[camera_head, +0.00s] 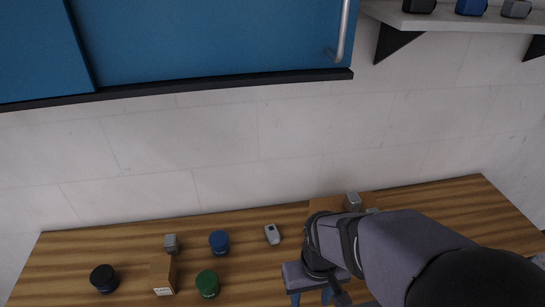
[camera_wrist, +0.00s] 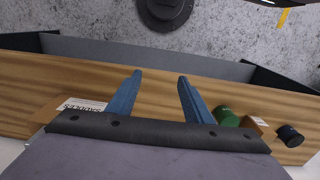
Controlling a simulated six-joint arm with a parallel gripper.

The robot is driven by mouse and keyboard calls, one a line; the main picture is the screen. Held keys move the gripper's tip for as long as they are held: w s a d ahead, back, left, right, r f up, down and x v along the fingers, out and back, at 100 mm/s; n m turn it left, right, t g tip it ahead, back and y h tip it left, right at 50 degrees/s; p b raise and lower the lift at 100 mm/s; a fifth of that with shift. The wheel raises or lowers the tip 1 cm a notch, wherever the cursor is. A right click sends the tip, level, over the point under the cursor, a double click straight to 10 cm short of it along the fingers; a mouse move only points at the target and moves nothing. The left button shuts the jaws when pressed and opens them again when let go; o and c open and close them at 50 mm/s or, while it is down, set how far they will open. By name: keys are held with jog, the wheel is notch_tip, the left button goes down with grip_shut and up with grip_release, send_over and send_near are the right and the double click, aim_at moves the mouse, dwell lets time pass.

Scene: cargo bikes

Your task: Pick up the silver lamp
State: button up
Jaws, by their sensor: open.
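Several small silver-grey things are in the head view, and I cannot tell for sure which is the silver lamp. One blocky grey piece (camera_head: 171,243) stands at the left of the wooden bench (camera_head: 70,248). A flatter light-grey piece (camera_head: 272,234) lies near the bench's middle. Another grey block (camera_head: 353,201) stands behind my arm, partly hidden. A silver block (camera_head: 516,9) sits on the wall shelf. My gripper (camera_head: 310,297) is low over the bench's front, right of the middle. In the wrist view my gripper (camera_wrist: 157,82) is open, with nothing between its blue fingers.
Black (camera_head: 104,278), blue (camera_head: 219,242) and green (camera_head: 207,283) round pieces and a labelled cardboard box (camera_head: 163,274) stand at the left of the bench. Another cardboard box (camera_head: 322,206) is behind my arm. A blue cabinet (camera_head: 210,35) and a shelf (camera_head: 455,22) hang above.

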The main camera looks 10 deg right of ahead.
aim_at(274, 235)
notch_tip(274, 235, down, 5)
jog(key=b, duration=0.3)
jog(key=shift+r+b, duration=0.2)
jog(key=shift+b, duration=0.1)
jog(key=shift+o, duration=0.9)
jog(key=shift+r, duration=0.1)
